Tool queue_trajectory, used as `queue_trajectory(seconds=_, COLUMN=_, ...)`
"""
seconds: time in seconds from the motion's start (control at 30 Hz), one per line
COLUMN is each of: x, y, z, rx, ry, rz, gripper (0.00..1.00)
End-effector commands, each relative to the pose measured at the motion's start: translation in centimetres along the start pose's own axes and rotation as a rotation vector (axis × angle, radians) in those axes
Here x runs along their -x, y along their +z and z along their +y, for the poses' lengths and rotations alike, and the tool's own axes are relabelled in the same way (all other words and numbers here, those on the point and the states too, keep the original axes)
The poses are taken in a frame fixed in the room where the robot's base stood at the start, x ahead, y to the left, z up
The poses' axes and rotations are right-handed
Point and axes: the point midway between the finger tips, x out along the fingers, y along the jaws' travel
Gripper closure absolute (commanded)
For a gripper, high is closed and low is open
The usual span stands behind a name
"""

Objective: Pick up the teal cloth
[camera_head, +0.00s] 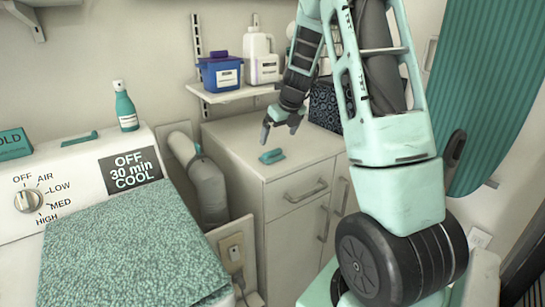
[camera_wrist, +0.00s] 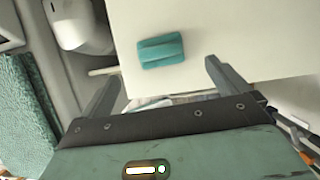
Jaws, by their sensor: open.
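A small teal cloth (camera_head: 271,156), folded or bunched, lies on the pale top of the cabinet (camera_head: 235,140), near its front edge. In the wrist view the cloth (camera_wrist: 161,50) shows as a ridged teal rectangle between and beyond the fingertips. My gripper (camera_head: 281,131) is open and empty, above the cabinet top and apart from the cloth. Both fingers show in the wrist view (camera_wrist: 161,75), with nothing between them.
A patterned dark box (camera_head: 325,105) stands on the cabinet behind my arm. A shelf (camera_head: 235,94) above holds a blue tub (camera_head: 220,73) and white jug (camera_head: 258,58). At left, a textured teal towel (camera_head: 130,255) covers the appliance; a teal bottle (camera_head: 126,108) stands behind.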

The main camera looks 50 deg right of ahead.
Motion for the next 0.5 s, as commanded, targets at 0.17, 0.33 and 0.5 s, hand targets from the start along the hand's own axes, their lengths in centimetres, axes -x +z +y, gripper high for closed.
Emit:
queue_trajectory(seconds=0.17, x=-2.5, y=0.0, z=0.0, rx=0.0, ry=0.001, rz=0.001, gripper=0.0)
queue_trajectory(seconds=0.33, x=-3.5, y=-0.1, z=0.0, rx=0.0, ry=0.0, rz=0.001, gripper=0.0)
queue_trajectory(seconds=0.5, x=-5.8, y=-0.5, z=-0.1, rx=-0.001, ry=0.002, rz=0.004, gripper=0.0)
